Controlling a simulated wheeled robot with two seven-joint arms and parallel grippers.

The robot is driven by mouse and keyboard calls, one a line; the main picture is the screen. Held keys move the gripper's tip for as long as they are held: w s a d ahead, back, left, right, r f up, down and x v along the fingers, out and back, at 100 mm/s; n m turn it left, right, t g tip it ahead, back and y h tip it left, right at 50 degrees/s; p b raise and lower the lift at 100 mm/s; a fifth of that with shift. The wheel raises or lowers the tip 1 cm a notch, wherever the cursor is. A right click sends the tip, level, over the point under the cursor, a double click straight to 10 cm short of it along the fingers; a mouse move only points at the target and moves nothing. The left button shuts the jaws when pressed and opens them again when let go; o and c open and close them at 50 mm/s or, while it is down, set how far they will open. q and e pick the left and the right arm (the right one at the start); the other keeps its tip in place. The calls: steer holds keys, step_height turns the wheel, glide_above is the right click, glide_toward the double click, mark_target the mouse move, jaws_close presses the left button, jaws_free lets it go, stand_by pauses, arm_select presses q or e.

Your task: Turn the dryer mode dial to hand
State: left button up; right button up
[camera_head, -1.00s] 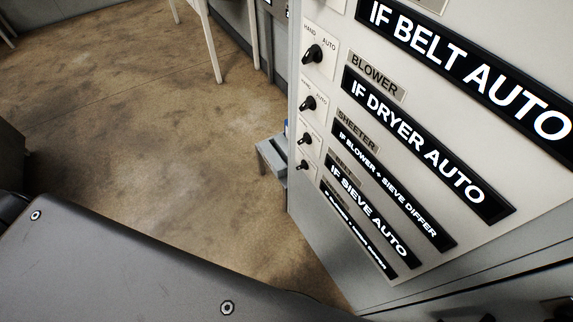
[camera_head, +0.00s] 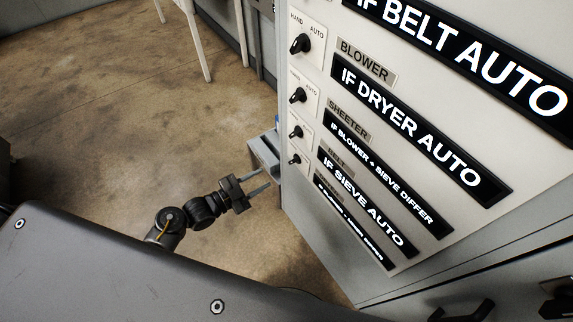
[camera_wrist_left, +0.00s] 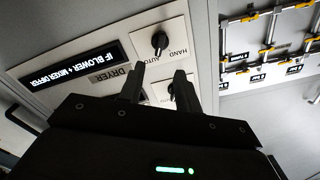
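The dryer dial (camera_wrist_left: 160,42) is a black knob on a pale plate marked HAND and AUTO, in the upper middle of the left wrist view, which sees the panel upside down. The DRYER label (camera_wrist_left: 108,75) is beside it. I cannot tell which mark the knob points to. In the head view it seems to be the lowest small knob (camera_head: 294,160). My left gripper (camera_head: 264,179) is open and empty, left of the panel's edge. In the left wrist view its fingers (camera_wrist_left: 159,72) stand apart, short of the dial. My right gripper is not in view.
Other black knobs (camera_head: 300,43) run up the panel's left edge, beside black signs (camera_head: 408,133). Another knob (camera_wrist_left: 172,90) shows between the fingers. A grey ledge or box (camera_head: 264,150) is behind my gripper. The floor (camera_head: 110,120) at the left is clear.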

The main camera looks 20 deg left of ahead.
mark_target(291, 163)
arm_select(q)
steer(key=p+x, duration=0.1)
steer(key=x, duration=0.9)
steer(key=shift+c, duration=0.3)
jaws_close()
